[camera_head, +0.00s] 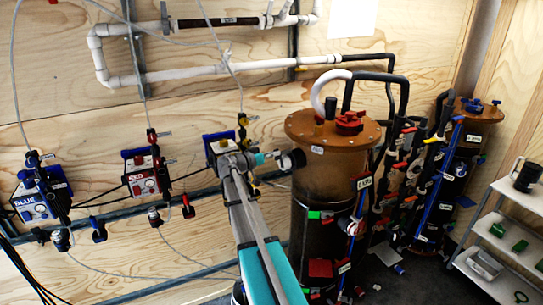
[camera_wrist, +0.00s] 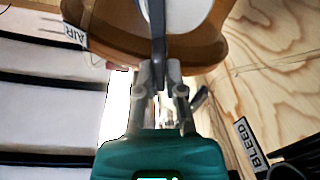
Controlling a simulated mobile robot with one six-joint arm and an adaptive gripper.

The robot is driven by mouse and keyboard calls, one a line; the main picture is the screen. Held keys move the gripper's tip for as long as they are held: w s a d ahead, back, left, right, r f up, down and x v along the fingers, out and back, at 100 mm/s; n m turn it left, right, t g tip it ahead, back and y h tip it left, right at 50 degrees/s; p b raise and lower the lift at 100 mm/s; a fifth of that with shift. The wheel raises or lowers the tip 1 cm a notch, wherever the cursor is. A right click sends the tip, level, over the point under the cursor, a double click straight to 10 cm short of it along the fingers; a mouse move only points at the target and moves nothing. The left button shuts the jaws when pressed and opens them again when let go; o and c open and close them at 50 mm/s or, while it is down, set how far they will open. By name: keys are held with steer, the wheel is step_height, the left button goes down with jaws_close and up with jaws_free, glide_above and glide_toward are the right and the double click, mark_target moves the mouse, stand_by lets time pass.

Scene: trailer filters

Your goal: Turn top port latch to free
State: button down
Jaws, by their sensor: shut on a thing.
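The brown filter tank (camera_head: 333,129) stands right of centre, with a red fitting (camera_head: 349,122) and a white hose (camera_head: 320,95) on its lid. My gripper (camera_head: 292,159) is at the tank's left side, just below the lid edge. In the wrist view, my gripper (camera_wrist: 161,74) is shut on a dark grey bar (camera_wrist: 158,30), which may be the top port latch. The tank's brown rim (camera_wrist: 200,50) is behind the bar, with a white part (camera_wrist: 190,22) beside it. I cannot tell which way the latch is turned; the fingers hide part of it.
An AIR label (camera_wrist: 75,35) and a BLEED label (camera_wrist: 250,142) show near my gripper. Blue (camera_head: 42,190) and red (camera_head: 142,172) gauge units hang on the wooden wall at left. A second tank (camera_head: 470,112) and a white shelf (camera_head: 508,235) stand at right.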

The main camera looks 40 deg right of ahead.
steer(key=n, duration=0.5)
steer(key=shift+w+d, duration=0.2)
steer(key=shift+w, duration=0.05)
steer(key=n, duration=0.4)
steer(key=shift+f+n, duration=0.15)
steer(key=shift+n, duration=0.25)
steer(key=n, duration=0.9)
steer(key=shift+w+f+b, duration=0.1)
steer(key=shift+f+b, duration=0.05)
steer(key=shift+b, duration=0.2)
steer(key=shift+n, duration=0.3)
steer(key=c, duration=0.7)
jaws_free()
steer(key=shift+d, duration=0.1)
steer(key=shift+c, duration=0.2)
steer(key=shift+f, duration=0.1)
